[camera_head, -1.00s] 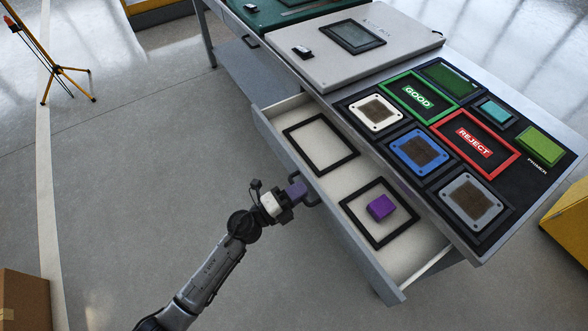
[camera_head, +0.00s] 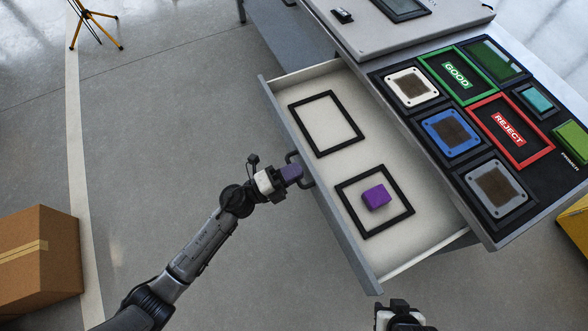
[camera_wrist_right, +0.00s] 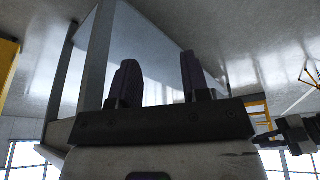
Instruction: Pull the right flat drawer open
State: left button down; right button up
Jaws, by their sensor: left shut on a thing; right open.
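The flat drawer (camera_head: 322,172) stands well out from under the bench top, with a pale inside and a grey front. Two black square frames lie in it, an empty one (camera_head: 354,137) and one (camera_head: 408,212) around a purple block (camera_head: 376,197). My left gripper (camera_head: 294,173) is shut on the dark drawer handle (camera_head: 307,181) at the middle of the front. My right gripper (camera_head: 400,312) shows only partly at the bottom edge of the head view. In the right wrist view its two dark fingers (camera_wrist_right: 158,80) are apart with nothing between them.
The bench top holds a black panel (camera_head: 478,90) with a green GOOD frame (camera_head: 456,75), a red REJECT frame (camera_head: 508,129) and several square parts. A cardboard box (camera_head: 38,265) stands on the floor at left. The floor before the drawer is clear.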

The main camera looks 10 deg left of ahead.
pick_arm(q)
jog(key=c, duration=1.2)
grip_release()
jog(key=p+v, duration=0.1)
jog(key=v, duration=1.3)
jog(key=shift+w, duration=0.1)
